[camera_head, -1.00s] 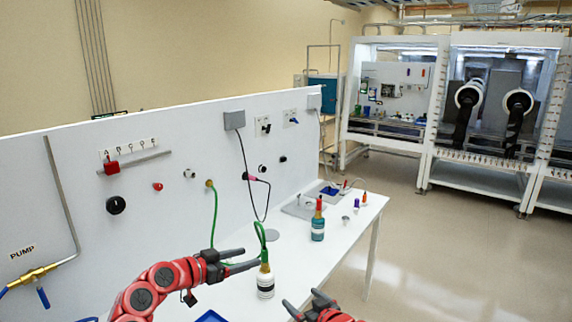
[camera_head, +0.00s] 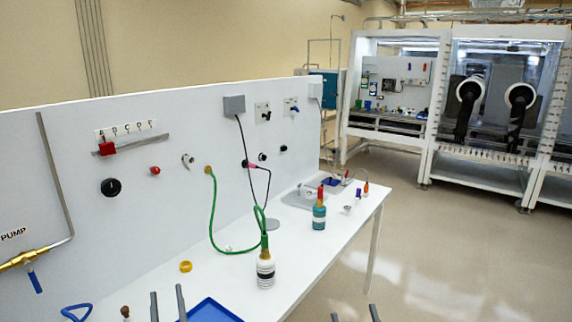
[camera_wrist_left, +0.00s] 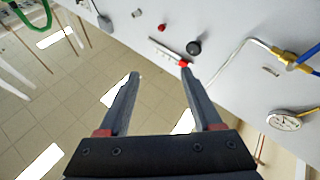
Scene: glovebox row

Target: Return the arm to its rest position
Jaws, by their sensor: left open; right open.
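My left gripper (camera_head: 167,290) is low in the head view, fingers pointing up and spread with nothing between them. In the left wrist view the same gripper (camera_wrist_left: 160,73) is open and empty, with the panel and floor behind it. My right gripper (camera_head: 354,312) shows only as two separated fingertips at the bottom edge of the head view; the rest of it is out of frame. Both grippers appear apart from the bottles and the panel fittings.
A white bench (camera_head: 232,288) runs along an upright white panel (camera_head: 70,140). A white bottle (camera_head: 265,270) with a green hose, a teal bottle (camera_head: 319,214), a yellow ring (camera_head: 186,267) and a blue tray (camera_head: 213,311) are on it. Open floor (camera_head: 440,260) lies right.

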